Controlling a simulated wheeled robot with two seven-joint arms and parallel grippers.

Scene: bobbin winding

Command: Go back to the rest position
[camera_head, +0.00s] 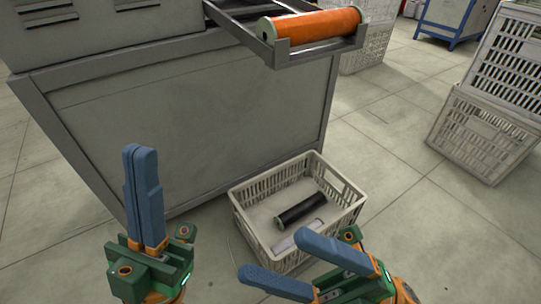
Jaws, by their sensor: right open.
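My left gripper (141,152) points up in front of the grey machine cabinet. Its two blue fingers lie together and nothing shows between them. My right gripper (271,255) is open and empty, its blue fingers spread apart and pointing left. In the picture it overlaps the near edge of the white crate; I cannot tell how high above the crate it is. An orange bobbin (315,27) lies in the metal holder (320,52) at the top of the machine. A black bobbin (301,210) lies inside the crate.
The white slatted crate (356,205) stands on the floor beside the machine cabinet (190,120). A light flat piece (299,236) lies in it. Stacked crates (487,135) stand at the right. A blue-framed unit (446,22) is at the back. The tiled floor between is clear.

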